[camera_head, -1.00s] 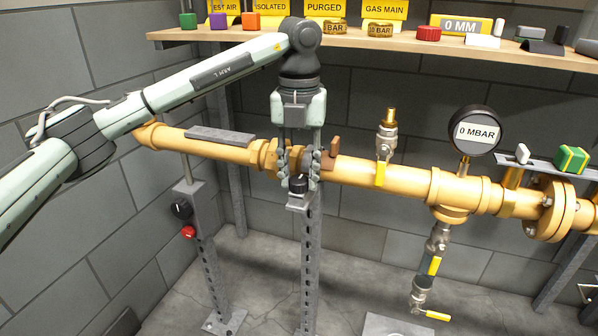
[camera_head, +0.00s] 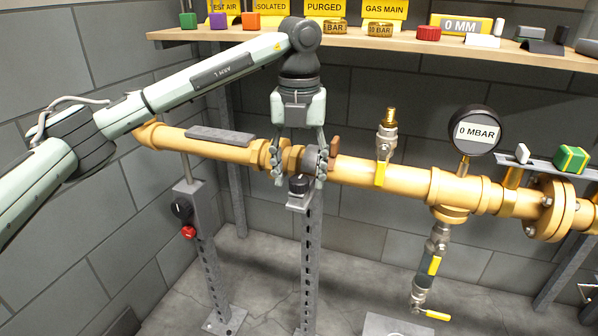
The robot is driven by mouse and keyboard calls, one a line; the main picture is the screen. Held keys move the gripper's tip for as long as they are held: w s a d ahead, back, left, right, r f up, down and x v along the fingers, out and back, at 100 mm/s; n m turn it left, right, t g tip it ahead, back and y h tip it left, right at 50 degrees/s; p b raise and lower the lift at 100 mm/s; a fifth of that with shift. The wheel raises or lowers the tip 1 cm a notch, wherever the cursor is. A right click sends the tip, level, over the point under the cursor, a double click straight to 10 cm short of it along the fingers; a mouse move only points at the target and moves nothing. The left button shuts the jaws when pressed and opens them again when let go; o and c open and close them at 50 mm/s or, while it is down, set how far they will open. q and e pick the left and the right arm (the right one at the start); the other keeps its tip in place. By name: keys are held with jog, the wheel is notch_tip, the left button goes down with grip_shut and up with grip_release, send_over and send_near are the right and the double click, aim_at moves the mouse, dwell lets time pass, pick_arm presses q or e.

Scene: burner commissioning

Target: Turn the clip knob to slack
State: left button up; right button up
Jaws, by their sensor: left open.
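A small black knob (camera_head: 298,185) sits on a bracket at the top of a perforated grey post, just below the yellow pipe (camera_head: 380,178); I take it for the clip knob. A dark grey clip band (camera_head: 311,160) goes around the pipe just above it. My left gripper (camera_head: 298,180) points down in front of the pipe, with its fingers spread on either side of the knob. It is open, with a visible gap between each fingertip and the knob. The knob's marking is too small to read. My right gripper is not in view.
A brown lever (camera_head: 334,147) stands right beside the left gripper. A pressure gauge (camera_head: 474,131) reads 0 MBAR. Another post (camera_head: 205,240) with a black knob and red button stands at left. A wooden shelf (camera_head: 400,42) with labels and caps runs behind.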

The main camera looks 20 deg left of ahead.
aim_at(299, 179)
pick_arm(q)
notch_tip(299, 179, up, 12)
dwell(0.5)
dwell(0.3)
